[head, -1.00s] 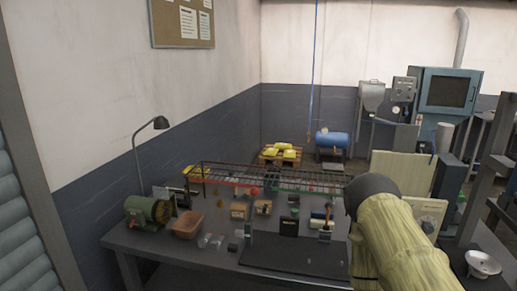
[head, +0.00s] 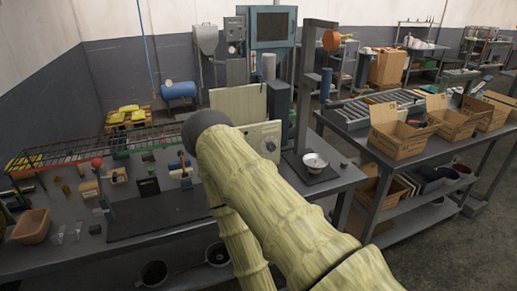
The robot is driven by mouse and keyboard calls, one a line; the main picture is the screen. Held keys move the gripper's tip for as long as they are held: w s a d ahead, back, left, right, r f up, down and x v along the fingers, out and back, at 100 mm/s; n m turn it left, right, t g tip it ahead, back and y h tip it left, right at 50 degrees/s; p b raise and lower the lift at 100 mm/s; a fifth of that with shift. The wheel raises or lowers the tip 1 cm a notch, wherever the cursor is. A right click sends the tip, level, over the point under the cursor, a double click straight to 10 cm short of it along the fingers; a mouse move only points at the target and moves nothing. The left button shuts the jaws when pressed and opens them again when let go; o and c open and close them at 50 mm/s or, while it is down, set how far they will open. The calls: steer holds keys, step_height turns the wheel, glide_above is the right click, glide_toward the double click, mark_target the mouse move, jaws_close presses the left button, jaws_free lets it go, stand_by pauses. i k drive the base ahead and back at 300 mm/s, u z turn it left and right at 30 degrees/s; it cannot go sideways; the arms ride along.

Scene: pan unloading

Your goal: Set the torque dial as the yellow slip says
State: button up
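A pale panel (head: 258,137) with a round dial (head: 270,146) stands on the workbench, just right of my arm. My arm covers part of the panel's left side. The dial's markings and setting are too small to read. I cannot make out a yellow slip with writing. My arm, in a pale yellow sleeve with a dark rounded joint, crosses the middle of the view. My gripper is not in view.
The workbench (head: 150,222) carries a long wire rack (head: 90,147), a brown bin (head: 32,226) and several small parts at left. A second bench with open cardboard boxes (head: 400,135) stands right, across a gap.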

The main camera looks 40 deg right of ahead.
mark_target(270, 146)
steer(key=z, duration=0.45)
steer(key=k, duration=0.55)
steer(key=z, duration=0.95)
steer(key=i, duration=1.35)
steer(key=u, duration=0.45)
